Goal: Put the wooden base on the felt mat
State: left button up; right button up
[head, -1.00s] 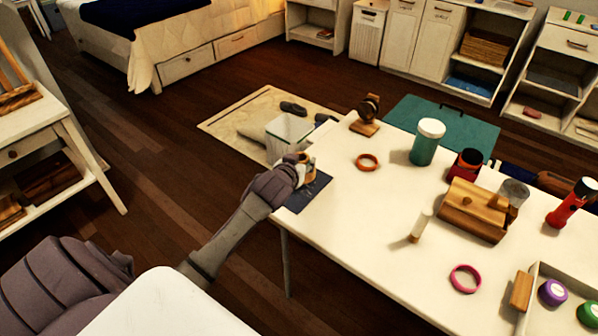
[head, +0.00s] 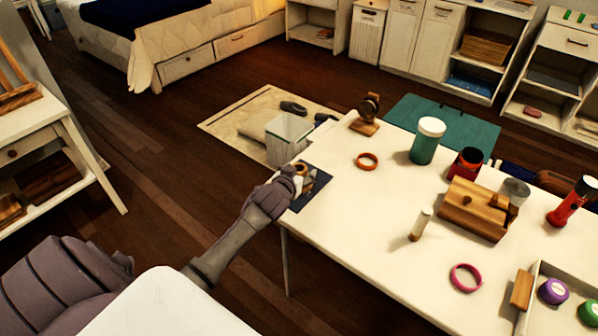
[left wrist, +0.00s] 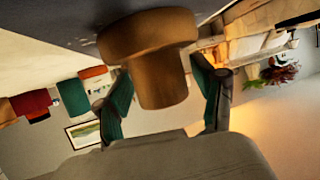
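The wooden base (head: 305,168) is at the table's near left corner, on the dark felt mat (head: 316,188). In the left wrist view the wooden base (left wrist: 150,45) shows a wide round disc against the dark mat (left wrist: 60,10) and a narrower stem pointing toward my palm. My left gripper (head: 298,178) is beside it at the table edge and partly hides it in the head view. In the left wrist view its fingers (left wrist: 163,90) are spread on both sides of the stem, with small gaps showing. My right gripper is not in view.
A watch on a wooden stand (head: 368,115) and an orange ring (head: 367,161) are near the mat. A teal jar (head: 427,141), wooden box (head: 474,209), white tube (head: 421,223) and pink ring (head: 466,278) stand farther right. A pale bin (head: 288,138) is beyond the table edge.

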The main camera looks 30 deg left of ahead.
pick_arm(q)
jog(key=shift+r, duration=0.3)
jog(key=shift+s+d, duration=0.1)
jog(key=shift+s, duration=0.25)
jog(key=v, duration=1.1)
jog(key=shift+p, duration=0.4)
jog(key=shift+s, duration=0.15)
